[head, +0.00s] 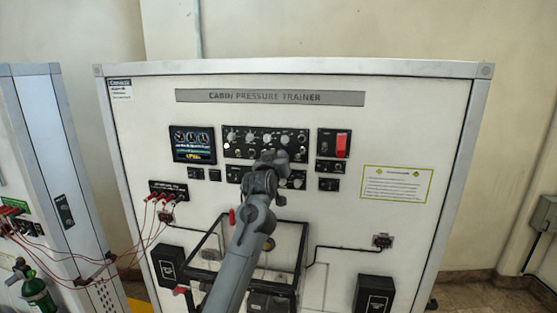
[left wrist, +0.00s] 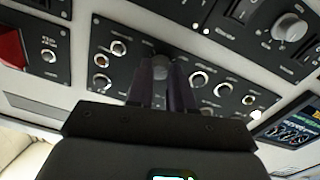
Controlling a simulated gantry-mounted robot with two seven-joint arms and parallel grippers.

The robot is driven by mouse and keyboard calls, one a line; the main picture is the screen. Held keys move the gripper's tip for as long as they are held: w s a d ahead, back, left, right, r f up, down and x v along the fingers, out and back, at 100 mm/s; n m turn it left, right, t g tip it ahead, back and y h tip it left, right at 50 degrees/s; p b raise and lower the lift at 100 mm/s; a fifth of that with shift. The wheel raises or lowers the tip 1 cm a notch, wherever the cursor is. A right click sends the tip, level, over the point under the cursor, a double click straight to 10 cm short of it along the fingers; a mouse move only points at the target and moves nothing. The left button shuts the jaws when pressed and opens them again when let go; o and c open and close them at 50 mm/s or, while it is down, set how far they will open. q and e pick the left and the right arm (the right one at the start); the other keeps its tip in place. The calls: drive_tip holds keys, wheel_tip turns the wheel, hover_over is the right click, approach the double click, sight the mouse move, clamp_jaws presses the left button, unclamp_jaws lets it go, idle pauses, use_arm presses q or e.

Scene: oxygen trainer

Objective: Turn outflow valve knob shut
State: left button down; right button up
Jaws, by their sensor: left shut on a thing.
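The cabin pressure trainer panel (head: 420,120) stands upright in front of me. My left gripper (head: 272,157) reaches up to its control rows in the head view. In the left wrist view my left gripper (left wrist: 162,78) has its two dark fingers close together, shut on a round grey knob (left wrist: 161,61). The fingers hide most of this knob, and its pointer cannot be made out. The labels are too small to read, so I cannot confirm that it is the outflow valve knob. My right gripper is not in view.
Other small knobs and switches sit close around the fingers. A larger knob (left wrist: 290,27) is at upper right in the left wrist view. A red switch (head: 343,144) and a display (head: 192,144) flank the controls. A clear box (head: 290,241) sits below, behind my arm.

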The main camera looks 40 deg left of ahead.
use_arm(q)
drive_tip(key=c, duration=1)
unclamp_jaws()
drive_tip(key=shift+s, duration=0.1)
drive_tip(key=b+v, duration=0.3)
drive_tip(key=v, duration=0.7)
drive_tip(key=shift+s+d, duration=0.2)
drive_tip(key=shift+s, duration=0.05)
